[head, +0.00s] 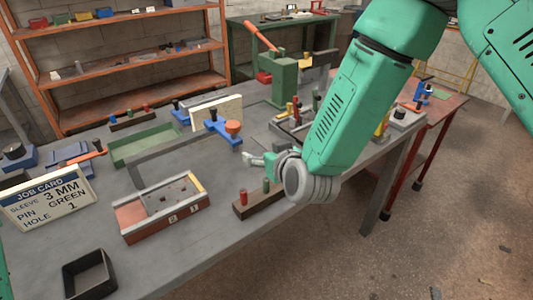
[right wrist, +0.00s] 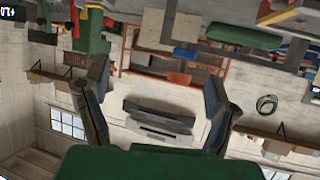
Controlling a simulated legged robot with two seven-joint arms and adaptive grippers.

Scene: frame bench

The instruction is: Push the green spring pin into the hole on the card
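The job card (head: 47,198) stands at the left and reads sleeve 3 mm, pin green, hole 1. The green pin (head: 266,185) stands upright in a dark pin rack (head: 250,209), beside a red pin (head: 243,196). A reddish block with a grey top plate (head: 157,198) lies left of the rack; its front labels read 2 and 1. My right gripper (head: 250,159) is above and behind the rack, pointing left, apart from the pins. In the right wrist view its fingers (right wrist: 157,75) are spread with nothing between them. My left gripper is out of view.
A black square tray (head: 88,279) is at the front left. Behind the block are a green tray (head: 145,148) and a blue clamp stand with an orange knob (head: 233,127). A green press (head: 284,80) stands farther back. Bare bench top lies around the block.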

